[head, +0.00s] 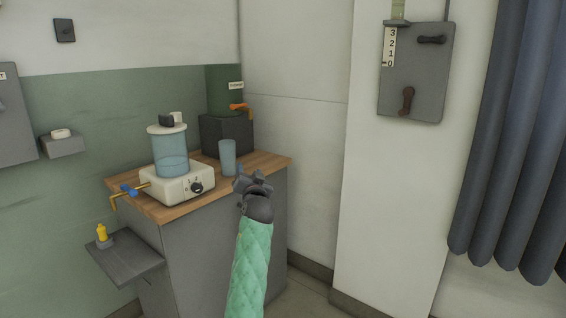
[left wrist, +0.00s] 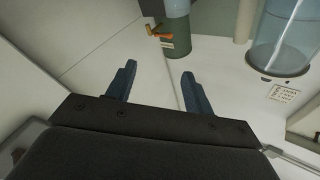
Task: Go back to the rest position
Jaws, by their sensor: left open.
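My left gripper (head: 254,184) is raised in front of the wooden-topped counter, at the end of my arm in its quilted mint sleeve. In the head view it overlaps the counter's front edge, just below a blue-tinted glass (head: 228,157). In the left wrist view the two dark blue fingers of the left gripper (left wrist: 158,70) are spread apart with nothing between them. The glass stands upright on the counter, and no contact with the gripper shows. My right gripper is in neither view.
The counter (head: 262,162) carries a cream appliance (head: 178,184) with a clear blue jar (head: 171,158) and a dark green dispenser (head: 224,92) with an orange tap. A grey side shelf (head: 125,258) juts out left.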

